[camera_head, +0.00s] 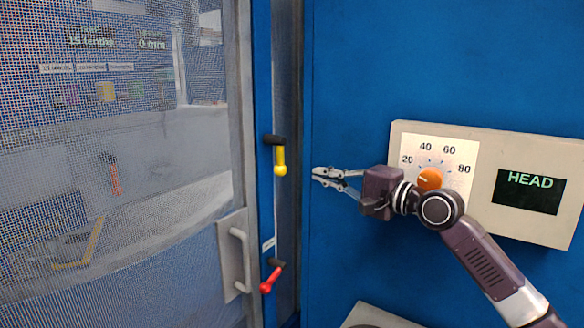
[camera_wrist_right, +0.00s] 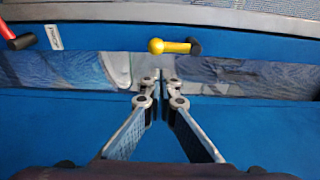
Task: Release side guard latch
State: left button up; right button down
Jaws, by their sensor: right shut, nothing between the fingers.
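A yellow-tipped latch (camera_head: 280,160) with a black pivot sits on the blue post beside the mesh guard door (camera_head: 120,180). Its lever hangs down. A red-tipped latch (camera_head: 268,284) sits lower on the same post, its lever tilted down to the left. My right gripper (camera_head: 318,174) is shut and empty, a little right of the yellow latch and apart from it. In the right wrist view, the shut fingertips (camera_wrist_right: 157,80) point toward the yellow latch (camera_wrist_right: 170,46); the red latch (camera_wrist_right: 20,42) is at upper left. My left gripper is not in view.
The mesh door has a grey pull handle (camera_head: 240,258). A small white label (camera_head: 268,244) is above the red latch. A beige panel (camera_head: 520,150) with an orange dial (camera_head: 429,179) and a screen reading HEAD is behind my right arm. The blue wall above the gripper is clear.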

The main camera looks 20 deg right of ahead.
jog(key=p+x, duration=0.3)
jog(key=x, duration=0.7)
jog(key=shift+p, duration=0.4)
